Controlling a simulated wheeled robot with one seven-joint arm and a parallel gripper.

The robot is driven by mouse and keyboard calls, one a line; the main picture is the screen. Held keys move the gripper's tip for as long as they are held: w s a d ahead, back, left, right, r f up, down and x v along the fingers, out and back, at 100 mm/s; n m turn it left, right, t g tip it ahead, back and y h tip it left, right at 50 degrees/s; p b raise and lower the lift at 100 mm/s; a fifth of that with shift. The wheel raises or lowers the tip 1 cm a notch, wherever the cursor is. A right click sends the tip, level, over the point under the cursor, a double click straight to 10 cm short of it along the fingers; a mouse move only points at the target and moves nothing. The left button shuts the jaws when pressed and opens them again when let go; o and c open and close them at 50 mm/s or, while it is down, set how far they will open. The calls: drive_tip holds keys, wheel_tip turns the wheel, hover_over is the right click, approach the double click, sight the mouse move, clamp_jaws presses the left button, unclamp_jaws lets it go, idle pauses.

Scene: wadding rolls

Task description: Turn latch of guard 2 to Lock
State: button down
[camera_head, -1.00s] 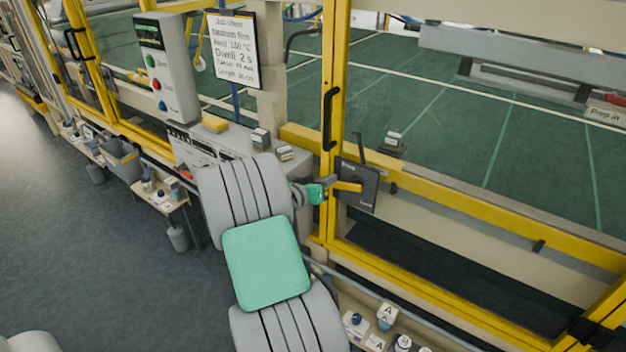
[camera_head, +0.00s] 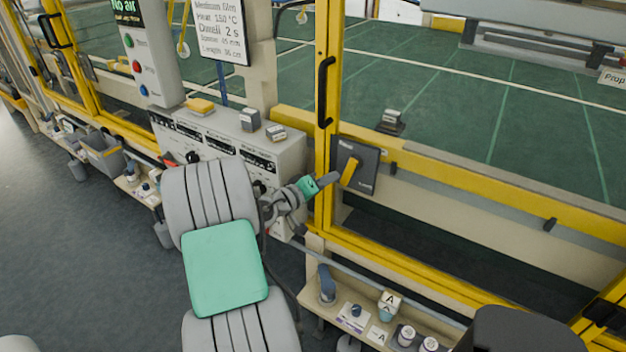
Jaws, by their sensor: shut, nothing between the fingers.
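The guard latch is a dark square plate (camera_head: 368,155) with a yellow handle (camera_head: 349,173), mounted beside the yellow frame post. The handle slants steeply, its lower end down and to the left. Small pale lettering shows on the plate's lower right, too small to read surely. My gripper (camera_head: 333,175), with grey fingertips and a teal part behind them, is shut and empty. Its tips are just left of the handle, in front of the post; I cannot tell whether they touch it.
A black door pull (camera_head: 325,92) is on the post above. A grey control box (camera_head: 225,140) with small blocks on top stands behind my arm. A low shelf (camera_head: 345,290) with bottles and labels runs below. A dark rounded object (camera_head: 520,330) fills the lower right.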

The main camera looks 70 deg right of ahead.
drive_tip(key=shift+s+a+f+b, duration=0.1)
drive_tip(key=shift+s+f+b, duration=0.5)
drive_tip(key=shift+s+b, duration=0.2)
drive_tip(key=shift+s+a+f, duration=0.1)
drive_tip(key=shift+f, duration=0.05)
drive_tip(key=w+a+b, duration=0.2)
drive_tip(key=w+a, duration=0.6)
drive_tip(key=shift+w+r+b, duration=0.2)
drive_tip(key=shift+w+b, duration=0.15)
drive_tip(key=shift+b, duration=0.05)
drive_tip(key=shift+s, duration=0.1)
